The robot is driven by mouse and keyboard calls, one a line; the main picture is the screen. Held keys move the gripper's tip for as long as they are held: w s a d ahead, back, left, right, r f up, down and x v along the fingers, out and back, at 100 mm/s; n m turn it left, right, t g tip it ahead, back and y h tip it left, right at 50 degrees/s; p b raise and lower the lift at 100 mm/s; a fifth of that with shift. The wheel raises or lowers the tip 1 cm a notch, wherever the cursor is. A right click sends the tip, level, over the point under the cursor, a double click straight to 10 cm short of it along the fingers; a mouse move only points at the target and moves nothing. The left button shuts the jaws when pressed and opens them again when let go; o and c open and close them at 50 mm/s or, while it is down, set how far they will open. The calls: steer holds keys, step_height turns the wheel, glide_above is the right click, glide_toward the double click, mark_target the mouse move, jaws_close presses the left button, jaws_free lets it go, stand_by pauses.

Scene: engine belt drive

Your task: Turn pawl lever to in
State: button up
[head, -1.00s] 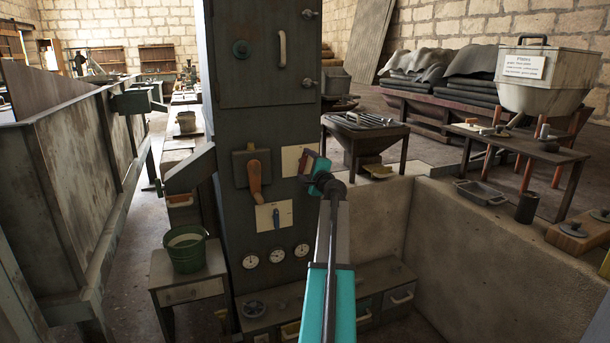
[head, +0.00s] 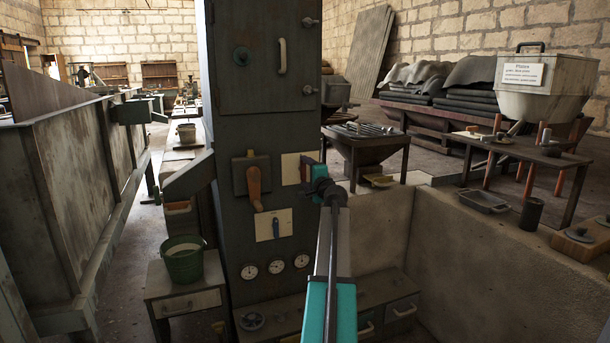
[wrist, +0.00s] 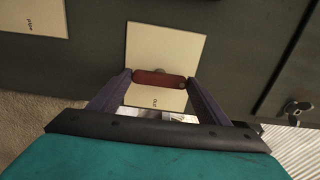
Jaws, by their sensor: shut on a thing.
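The pawl lever shows in the wrist view as a short red bar (wrist: 160,79) lying crosswise over a cream plate (wrist: 165,50). A small word, seemingly "out", is printed upside down on the plate below the bar. My gripper (wrist: 159,80) has a dark finger at each end of the red bar and is shut on it. In the head view my gripper (head: 312,178) is at the right edge of the dark cabinet, in front of the cream plate (head: 291,167). The lever is largely hidden there by my gripper.
Several gauges (head: 275,267) sit below. A stone wall (head: 375,235) stands to the right.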

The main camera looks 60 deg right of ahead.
steer(key=o, duration=1.1)
steer(key=shift+w+r, duration=0.1)
steer(key=shift+c, duration=0.2)
steer(key=shift+s+a, duration=0.1)
steer(key=shift+s, duration=0.1)
steer(key=p+v, duration=0.2)
steer(key=v, duration=1.1)
steer(key=shift+a, duration=0.25)
steer(key=shift+s, duration=0.2)
